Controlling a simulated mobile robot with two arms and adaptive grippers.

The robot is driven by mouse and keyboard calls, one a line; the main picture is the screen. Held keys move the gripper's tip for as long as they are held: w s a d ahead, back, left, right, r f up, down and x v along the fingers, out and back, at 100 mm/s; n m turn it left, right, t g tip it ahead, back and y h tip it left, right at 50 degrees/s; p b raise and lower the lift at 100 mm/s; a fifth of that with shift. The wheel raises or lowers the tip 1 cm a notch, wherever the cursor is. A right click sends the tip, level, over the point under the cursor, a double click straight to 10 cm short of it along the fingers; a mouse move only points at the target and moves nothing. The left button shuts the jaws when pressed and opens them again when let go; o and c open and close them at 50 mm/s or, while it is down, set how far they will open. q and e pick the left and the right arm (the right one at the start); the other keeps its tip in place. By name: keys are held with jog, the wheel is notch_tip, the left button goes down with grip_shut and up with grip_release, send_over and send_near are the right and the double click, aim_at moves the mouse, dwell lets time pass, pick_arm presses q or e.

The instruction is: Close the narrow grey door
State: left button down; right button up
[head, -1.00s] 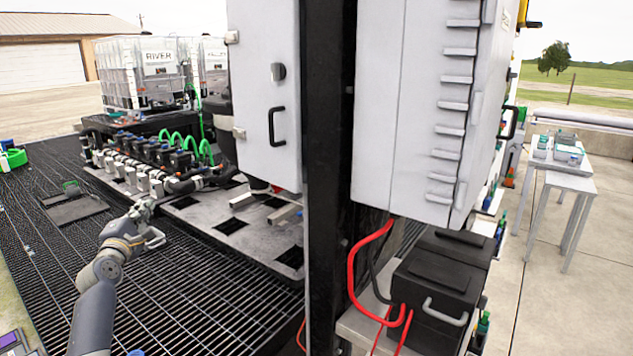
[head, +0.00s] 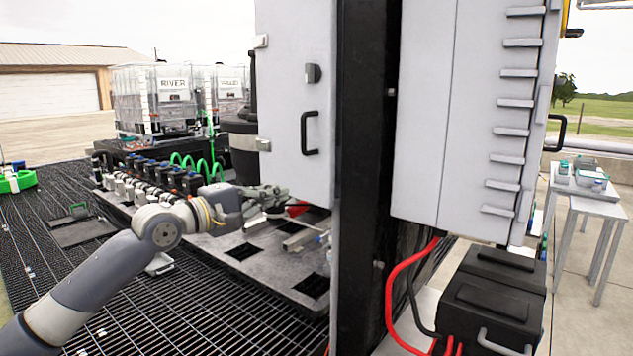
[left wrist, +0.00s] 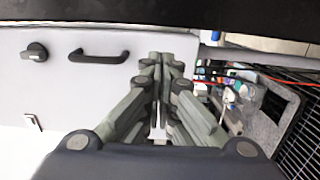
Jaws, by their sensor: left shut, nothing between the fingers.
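The narrow grey door (head: 290,90) stands left of the black post in the head view, with a black pull handle (head: 310,132) and a small dark latch knob (head: 313,73). In the left wrist view the door panel (left wrist: 85,90) fills the left side, with its handle (left wrist: 98,56) near the top. My right gripper is not in view.
A black post (head: 362,180) stands right of the door, with a wider grey cabinet (head: 430,110) beyond it. Red cables (head: 395,290) and a black box (head: 495,300) sit below the cabinet. A manifold with green hoses (head: 185,165) lies on the deck behind my left arm.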

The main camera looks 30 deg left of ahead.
pick_arm(q)
jog(key=w, duration=0.2)
jog(key=p, duration=0.5)
send_near(323, 177)
jog(key=shift+w, duration=0.6)
jog(key=w+p, duration=0.1)
jog(key=w, duration=0.1)
jog(key=w+d+p, duration=0.1)
jog(key=w, duration=0.1)
jog(key=shift+w+f, duration=0.15)
jog(key=shift+w, duration=0.1)
jog(key=shift+w+d+f, duration=0.1)
jog(key=shift+w+f, duration=0.05)
jog(key=shift+w, duration=0.45)
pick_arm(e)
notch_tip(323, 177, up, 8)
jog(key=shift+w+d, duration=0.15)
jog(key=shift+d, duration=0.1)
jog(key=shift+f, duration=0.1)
pick_arm(q)
jog(key=shift+w+d+p, duration=0.15)
jog(key=shift+w+p, duration=0.35)
jog(key=shift+p, duration=0.1)
jog(key=shift+w+d, duration=0.2)
jog(key=shift+w, duration=0.85)
jog(key=shift+s+r, duration=0.1)
jog(key=shift+r, duration=0.1)
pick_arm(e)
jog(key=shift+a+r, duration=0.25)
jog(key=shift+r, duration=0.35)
